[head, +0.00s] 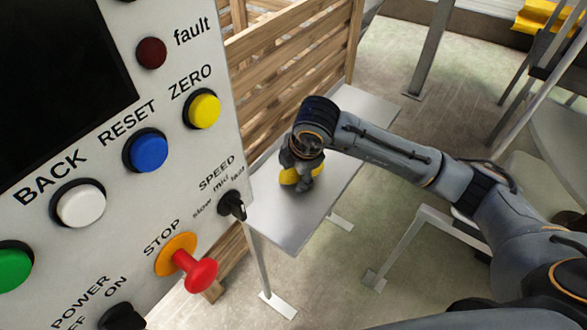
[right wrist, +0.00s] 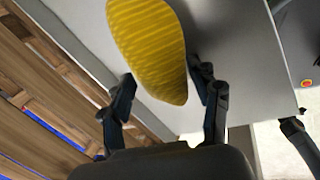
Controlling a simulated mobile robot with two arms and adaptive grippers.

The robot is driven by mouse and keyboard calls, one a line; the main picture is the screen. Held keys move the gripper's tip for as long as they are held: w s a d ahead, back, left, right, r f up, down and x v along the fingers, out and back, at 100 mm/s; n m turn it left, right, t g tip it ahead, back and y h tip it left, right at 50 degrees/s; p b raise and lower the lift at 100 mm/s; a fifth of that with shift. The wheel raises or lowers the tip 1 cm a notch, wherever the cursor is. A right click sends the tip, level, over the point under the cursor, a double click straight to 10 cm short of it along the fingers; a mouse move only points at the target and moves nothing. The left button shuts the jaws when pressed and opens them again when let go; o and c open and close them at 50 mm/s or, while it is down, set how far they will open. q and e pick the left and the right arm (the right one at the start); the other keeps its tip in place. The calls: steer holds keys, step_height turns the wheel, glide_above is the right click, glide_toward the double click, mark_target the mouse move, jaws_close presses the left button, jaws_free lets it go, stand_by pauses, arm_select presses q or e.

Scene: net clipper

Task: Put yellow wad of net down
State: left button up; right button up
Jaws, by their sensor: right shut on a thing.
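The yellow wad of net (right wrist: 150,45) is a ribbed, rounded yellow bundle at the top middle of the right wrist view. My right gripper (right wrist: 165,88) is shut on it, with one dark finger on each side. In the head view the right gripper (head: 299,178) points down over a grey metal table (head: 325,205), and parts of the yellow wad (head: 289,176) show around its fingers. I cannot tell whether the wad touches the tabletop. My left gripper is not in view.
A control panel (head: 130,200) with several buttons and a red stop knob (head: 200,275) fills the left. A wooden slatted crate (head: 290,60) stands along the table's back left side. The table's near end is bare. Other yellow material (head: 545,17) lies at the upper right.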

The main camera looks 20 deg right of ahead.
steer(key=shift+f, duration=0.2)
steer(key=o, duration=0.9)
steer(key=shift+c, duration=0.2)
steer(key=shift+r, duration=0.2)
steer(key=v, duration=1.2)
steer(key=shift+f, duration=0.15)
